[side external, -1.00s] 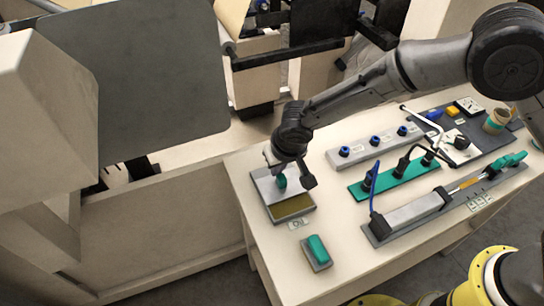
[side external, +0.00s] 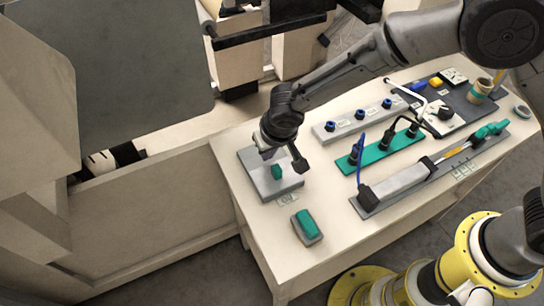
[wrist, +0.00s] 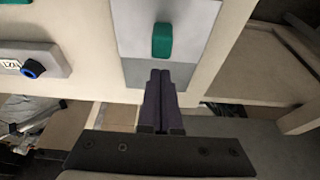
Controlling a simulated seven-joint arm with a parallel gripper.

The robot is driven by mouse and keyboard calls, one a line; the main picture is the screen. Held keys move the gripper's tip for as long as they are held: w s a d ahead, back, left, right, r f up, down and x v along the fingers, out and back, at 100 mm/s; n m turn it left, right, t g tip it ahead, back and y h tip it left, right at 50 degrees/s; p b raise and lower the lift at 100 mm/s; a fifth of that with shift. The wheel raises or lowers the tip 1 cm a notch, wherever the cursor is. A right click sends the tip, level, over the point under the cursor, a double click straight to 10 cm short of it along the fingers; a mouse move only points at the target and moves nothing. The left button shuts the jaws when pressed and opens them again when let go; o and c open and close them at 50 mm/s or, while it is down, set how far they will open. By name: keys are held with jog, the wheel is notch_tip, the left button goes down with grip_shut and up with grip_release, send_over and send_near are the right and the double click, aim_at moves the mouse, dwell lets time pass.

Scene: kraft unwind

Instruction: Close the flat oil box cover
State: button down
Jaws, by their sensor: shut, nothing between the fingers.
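The flat oil box (side external: 249,160) sits at the near left end of the table. Its light grey cover (side external: 284,184) lies flat over the front part, and no oil shows. A green knob (side external: 277,172) stands on the cover. In the wrist view the knob (wrist: 162,40) is on the pale cover (wrist: 198,25), with a darker grey strip of the box (wrist: 137,73) bare nearer my gripper. My gripper (wrist: 160,76) is shut and empty, behind the knob and apart from it in the picture. The side view also shows my gripper (side external: 268,153), partly hiding the box's rear.
A green-topped block (side external: 307,225) lies in front of the box. To the right are a grey strip with blue knobs (side external: 352,121), a green socket strip with plugs (side external: 385,150) and a long grey slide unit (side external: 402,187). A machine panel (side external: 110,70) stands left.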

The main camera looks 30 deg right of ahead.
jog(key=shift+w+r, duration=0.1)
jog(key=shift+w, duration=0.9)
jog(key=v, duration=1)
jog(key=s+d+r+m+t, duration=0.1)
jog(key=d+r+m+t, duration=0.25)
jog(key=d+r, duration=1.45)
jog(key=s+d+r, duration=0.1)
jog(key=s+d, duration=1.1)
jog(key=s, duration=0.2)
jog(key=s+f+n+g, duration=0.1)
jog(key=s+f+n, duration=0.2)
jog(key=s+f, duration=0.3)
jog(key=s, duration=0.3)
jog(key=shift+s+a+f+g, duration=0.15)
jog(key=shift+s+f+g, duration=0.15)
jog(key=shift+g, duration=0.05)
